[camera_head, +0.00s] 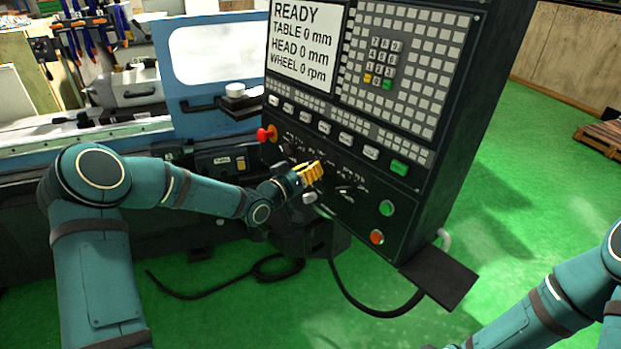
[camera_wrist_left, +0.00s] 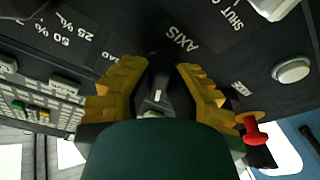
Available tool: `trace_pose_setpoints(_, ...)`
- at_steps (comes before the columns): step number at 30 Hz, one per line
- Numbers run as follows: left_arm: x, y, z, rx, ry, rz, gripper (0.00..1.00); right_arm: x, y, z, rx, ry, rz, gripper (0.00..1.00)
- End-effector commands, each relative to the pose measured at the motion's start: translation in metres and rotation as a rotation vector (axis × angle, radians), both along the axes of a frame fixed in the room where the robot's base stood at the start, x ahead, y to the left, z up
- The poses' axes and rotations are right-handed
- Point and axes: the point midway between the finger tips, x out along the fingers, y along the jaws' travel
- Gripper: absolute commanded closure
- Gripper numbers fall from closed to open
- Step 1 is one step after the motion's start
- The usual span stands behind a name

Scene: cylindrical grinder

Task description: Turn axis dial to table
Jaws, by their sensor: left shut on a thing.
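The dark control panel (camera_head: 330,150) of the grinder fills the middle of the head view. My left gripper (camera_head: 311,173) is at the panel's lower left part, its yellow fingers against the face. In the left wrist view, the gripper (camera_wrist_left: 162,80) has its fingers on both sides of the dark axis dial (camera_wrist_left: 157,97), beside the label AXIS. It is shut on the dial. A pale mark shows on the dial, but I cannot tell which setting it points at. In the head view the gripper hides the dial. My right gripper is out of view.
The screen (camera_head: 304,45) reads READY, TABLE 0 mm, HEAD 0 mm, WHEEL 0 rpm. A red emergency knob (camera_head: 267,134) sits left of my gripper. Green (camera_head: 387,208) and orange-red (camera_head: 376,237) buttons sit lower right. A black cable (camera_head: 375,308) hangs below the panel.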

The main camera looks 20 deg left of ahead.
Motion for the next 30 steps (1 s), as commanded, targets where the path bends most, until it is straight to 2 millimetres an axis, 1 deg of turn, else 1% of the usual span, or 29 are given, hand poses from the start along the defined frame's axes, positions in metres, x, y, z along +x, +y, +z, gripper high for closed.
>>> trace_pose_setpoints(1, 0.001, 0.0, -0.004, 0.033, -0.028, -0.006, 1.0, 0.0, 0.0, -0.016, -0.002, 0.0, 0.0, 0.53)
trace_pose_setpoints(3, 0.001, 0.0, -0.004, 0.08, -0.058, -0.017, 1.0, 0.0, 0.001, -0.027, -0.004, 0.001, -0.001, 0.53)
trace_pose_setpoints(9, 0.001, 0.0, -0.003, 0.208, -0.144, -0.045, 1.0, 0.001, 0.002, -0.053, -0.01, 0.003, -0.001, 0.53)
trace_pose_setpoints(12, 0.001, 0.0, -0.002, 0.265, -0.182, -0.057, 1.0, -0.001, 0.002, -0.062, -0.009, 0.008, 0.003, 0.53)
trace_pose_setpoints(21, 0.001, 0.0, 0.0, 0.381, -0.259, -0.082, 1.0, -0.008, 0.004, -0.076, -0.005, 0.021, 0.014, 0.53)
trace_pose_setpoints(30, 0.001, -0.001, 0.001, 0.414, -0.282, -0.091, 1.0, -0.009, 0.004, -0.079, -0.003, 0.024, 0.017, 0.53)
